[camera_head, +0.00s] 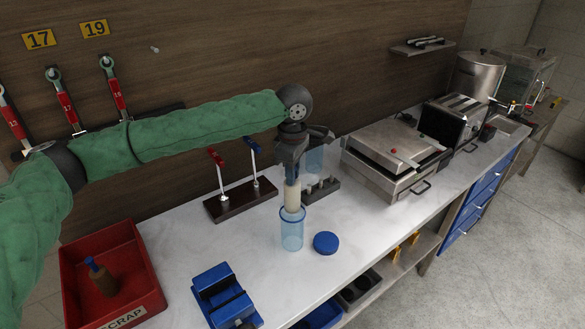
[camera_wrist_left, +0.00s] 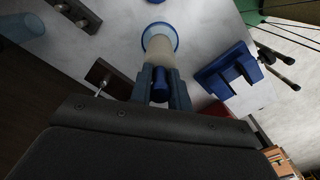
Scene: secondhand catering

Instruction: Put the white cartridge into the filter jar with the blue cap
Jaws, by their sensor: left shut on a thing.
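My left gripper (camera_head: 291,172) points down and is shut on the upper end of the white cartridge (camera_head: 292,197). The cartridge hangs upright, and its lower end is at the mouth of the clear bluish filter jar (camera_head: 292,234). In the left wrist view the cartridge (camera_wrist_left: 159,50) lines up with the round rim of the jar (camera_wrist_left: 175,35), its blue end between the fingers (camera_wrist_left: 160,88). I cannot tell how far the tip is inside the rim. The blue cap (camera_head: 326,242) lies on the counter to the right of the jar. My right gripper is not in view.
Behind are a dark stand with red and blue levers (camera_head: 240,203) and another clear vessel (camera_head: 313,158). A blue clamp-like device (camera_head: 222,295) and a red scrap bin (camera_head: 78,249) are front left. A grill press (camera_head: 390,160) stands right. The counter (camera_head: 375,232) right of the cap is clear.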

